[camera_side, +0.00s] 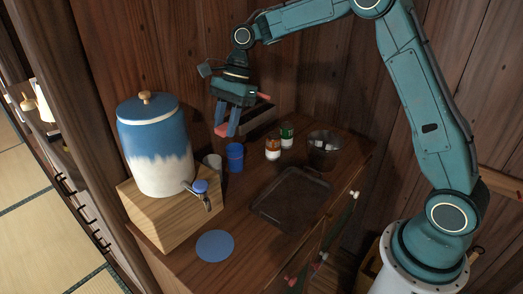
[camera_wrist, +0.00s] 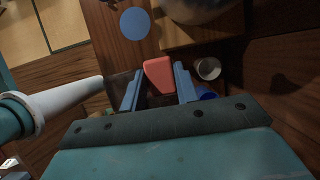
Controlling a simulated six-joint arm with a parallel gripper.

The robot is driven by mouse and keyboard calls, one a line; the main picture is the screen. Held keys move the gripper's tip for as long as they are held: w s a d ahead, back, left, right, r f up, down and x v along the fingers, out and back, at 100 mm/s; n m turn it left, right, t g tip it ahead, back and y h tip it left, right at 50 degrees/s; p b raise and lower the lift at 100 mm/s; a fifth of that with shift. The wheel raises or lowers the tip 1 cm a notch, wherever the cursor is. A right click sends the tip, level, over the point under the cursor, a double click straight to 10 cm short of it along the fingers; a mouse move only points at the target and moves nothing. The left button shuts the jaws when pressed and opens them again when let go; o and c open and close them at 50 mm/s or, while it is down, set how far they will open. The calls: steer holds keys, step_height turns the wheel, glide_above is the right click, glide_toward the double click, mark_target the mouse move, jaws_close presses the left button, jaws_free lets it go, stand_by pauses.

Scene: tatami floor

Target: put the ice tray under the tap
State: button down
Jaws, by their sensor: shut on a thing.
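My gripper (camera_side: 229,130) is shut on a red-pink piece (camera_side: 221,131), which I take to be the ice tray; it is held above the back of the cabinet top. In the wrist view the red piece (camera_wrist: 158,73) sits between the two blue fingers (camera_wrist: 157,90). Another red end (camera_side: 264,97) shows on the other side of the gripper; the middle is hidden by the fingers. The tap (camera_side: 203,192) has a blue top and sticks out from the blue-and-white crock (camera_side: 158,150) on a wooden box, left of and below my gripper.
A blue disc (camera_side: 215,246) lies on the cabinet top in front of the tap. A pale cup (camera_side: 212,163) and a blue cup (camera_side: 235,158) stand below my gripper. Right are two small jars (camera_side: 273,149), a dark pot (camera_side: 323,151) and a dark tray (camera_side: 290,198).

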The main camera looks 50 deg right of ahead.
steer(key=shift+s+a+r, duration=0.1)
steer(key=shift+a+r, duration=0.05)
steer(key=shift+r, duration=0.8)
steer(key=s+a+n+g+h, duration=0.25)
steer(key=s+a+n, duration=0.55)
steer(key=s+a, duration=0.65)
steer(key=s+n+g+h, duration=0.2)
steer(key=s+n, duration=0.8)
steer(key=s, duration=1.3)
step_height(320, 180, down, 21)
steer(key=shift+d+f, duration=0.2)
steer(key=shift+w, duration=0.1)
steer(key=w, duration=1.7)
